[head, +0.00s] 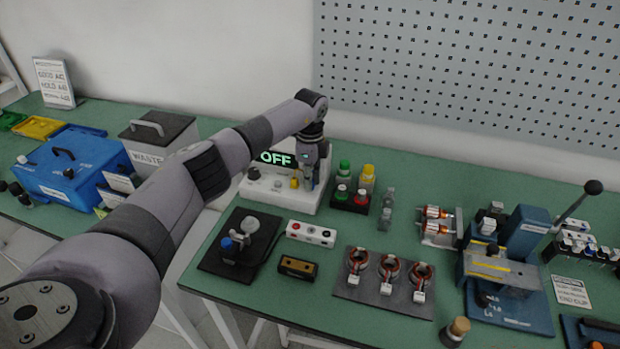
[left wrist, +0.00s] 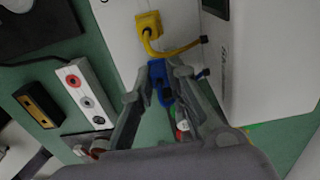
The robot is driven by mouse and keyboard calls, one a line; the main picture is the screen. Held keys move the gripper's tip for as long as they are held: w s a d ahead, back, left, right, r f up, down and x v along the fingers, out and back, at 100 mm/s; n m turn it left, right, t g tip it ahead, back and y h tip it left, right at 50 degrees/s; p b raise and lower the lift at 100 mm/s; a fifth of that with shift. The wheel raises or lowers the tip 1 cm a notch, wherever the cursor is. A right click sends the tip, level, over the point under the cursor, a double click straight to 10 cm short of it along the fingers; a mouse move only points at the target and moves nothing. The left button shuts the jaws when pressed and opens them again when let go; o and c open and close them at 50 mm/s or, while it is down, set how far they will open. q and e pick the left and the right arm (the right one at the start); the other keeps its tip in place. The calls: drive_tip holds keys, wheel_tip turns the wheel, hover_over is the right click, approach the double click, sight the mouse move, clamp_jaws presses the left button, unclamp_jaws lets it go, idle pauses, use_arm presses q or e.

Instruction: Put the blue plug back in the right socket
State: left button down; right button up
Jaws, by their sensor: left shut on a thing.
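The white tester (head: 262,195) with a lit "OFF" display stands at the back of the green bench. My left gripper (head: 308,181) is over the right part of its front. In the left wrist view my left gripper (left wrist: 163,76) is shut on the blue plug (left wrist: 160,88), which sits between the fingertips. A yellow plug (left wrist: 148,22) with a yellow cable is beside it on the tester; it also shows in the head view (head: 294,183). The sockets are hidden, and I cannot tell whether the blue plug touches one. My right gripper is not in view.
A box with green, yellow and red parts (head: 350,198) stands close right of the tester. A white block with round jacks (head: 311,233) and a plate with several copper-wound stators (head: 345,289) lie in front. A blue press (head: 515,240) stands at right.

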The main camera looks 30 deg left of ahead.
use_arm(q)
drive_tip(key=shift+f, duration=0.3)
drive_tip(key=c, duration=1.5)
unclamp_jaws()
wheel_tip(320, 180, up, 12)
